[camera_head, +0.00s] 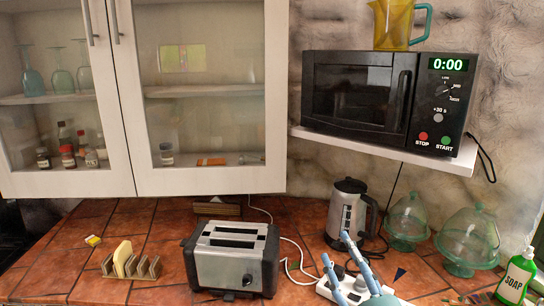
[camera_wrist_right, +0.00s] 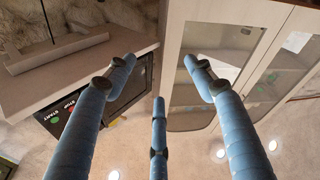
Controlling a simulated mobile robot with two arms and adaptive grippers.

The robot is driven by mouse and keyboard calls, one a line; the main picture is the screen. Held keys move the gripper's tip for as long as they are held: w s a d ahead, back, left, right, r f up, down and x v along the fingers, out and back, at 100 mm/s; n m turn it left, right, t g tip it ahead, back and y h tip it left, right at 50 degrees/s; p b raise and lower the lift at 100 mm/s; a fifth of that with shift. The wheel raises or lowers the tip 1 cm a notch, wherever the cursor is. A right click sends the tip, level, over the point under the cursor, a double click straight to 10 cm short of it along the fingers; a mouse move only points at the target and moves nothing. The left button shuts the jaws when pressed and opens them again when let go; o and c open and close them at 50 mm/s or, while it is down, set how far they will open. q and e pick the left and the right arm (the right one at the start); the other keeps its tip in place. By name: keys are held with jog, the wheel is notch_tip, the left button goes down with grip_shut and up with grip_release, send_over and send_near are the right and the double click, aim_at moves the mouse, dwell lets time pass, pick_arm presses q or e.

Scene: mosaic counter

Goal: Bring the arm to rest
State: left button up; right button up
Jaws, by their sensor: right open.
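My right gripper (camera_head: 346,258) is at the bottom of the head view, right of centre, in front of the kettle. Its blue fingers are spread and point up. In the right wrist view the right gripper (camera_wrist_right: 158,82) shows three fingers apart with nothing between them. That view is upside down, with the ceiling lights at the bottom. The fingers appear in front of the wall cabinet (camera_wrist_right: 235,35) and the microwave (camera_wrist_right: 70,118). My left gripper is in neither view.
A toaster (camera_head: 232,262), a kettle (camera_head: 348,210) and a toast rack (camera_head: 130,267) with one bread slice stand on the tiled counter. Glass domes (camera_head: 470,238) and a soap bottle (camera_head: 516,277) stand at right. The microwave (camera_head: 390,98) with a yellow jug (camera_head: 392,22) sits on a shelf (camera_head: 385,147).

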jog(key=s+d+f+m+g+h, duration=0.3)
jog(key=s+f+g, duration=0.1)
jog(key=f, duration=0.5)
jog(key=s+d+f+m+g+h, duration=0.2)
jog(key=s+d+f+m+g, duration=0.15)
jog(key=f, duration=0.55)
jog(key=s+a+f+g+y, duration=0.1)
jog(key=s+f+g, duration=0.5)
jog(key=s, duration=0.6)
jog(key=s+a+f+g, duration=0.1)
jog(key=s+f+g, duration=0.2)
jog(key=s+f, duration=0.7)
jog(key=s+f+g+b, duration=0.1)
jog(key=s+f, duration=0.1)
jog(key=f, duration=1.1)
jog(key=s+f, duration=0.2)
jog(key=f, duration=1.1)
jog(key=s+d+f+g+b, duration=0.1)
jog(key=s+d+f, duration=0.2)
jog(key=s+f, duration=1.3)
jog(key=shift+s, duration=0.45)
